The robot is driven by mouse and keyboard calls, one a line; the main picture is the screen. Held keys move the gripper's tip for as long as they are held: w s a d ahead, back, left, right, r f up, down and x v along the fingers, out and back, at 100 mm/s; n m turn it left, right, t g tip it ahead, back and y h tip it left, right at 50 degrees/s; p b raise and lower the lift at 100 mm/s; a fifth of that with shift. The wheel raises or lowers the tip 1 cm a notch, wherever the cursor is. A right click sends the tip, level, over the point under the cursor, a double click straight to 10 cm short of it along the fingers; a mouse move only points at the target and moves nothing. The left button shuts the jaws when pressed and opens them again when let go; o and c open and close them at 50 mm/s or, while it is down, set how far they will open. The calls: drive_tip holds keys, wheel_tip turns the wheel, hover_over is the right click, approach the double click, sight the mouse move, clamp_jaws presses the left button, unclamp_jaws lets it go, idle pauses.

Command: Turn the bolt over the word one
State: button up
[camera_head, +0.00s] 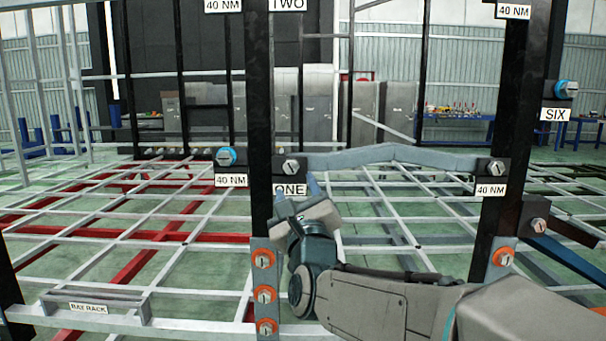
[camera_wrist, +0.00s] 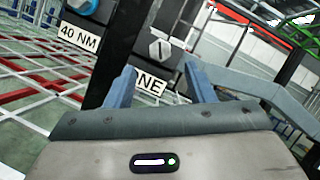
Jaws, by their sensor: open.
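The word ONE is on a white label (camera_head: 290,189) on a black upright post. Just above it a grey bolt head with a slot (camera_head: 291,167) sits on a dark block. In the wrist view the bolt (camera_wrist: 159,48) is above the label (camera_wrist: 149,82), ahead of and between my fingers. The bolt is apart from the fingers.
A blue-capped bolt (camera_head: 226,156) with a 40 NM label (camera_head: 231,180) is left of the post. A grey crossbar (camera_head: 390,155) runs right to another bolt (camera_head: 496,168). Orange-ringed bolts (camera_head: 264,259) line the post below. A bay rack (camera_head: 95,305) is at lower left.

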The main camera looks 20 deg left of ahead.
sight(291, 169)
drive_tip(key=shift+x, duration=3.15)
drive_tip(key=c, duration=1)
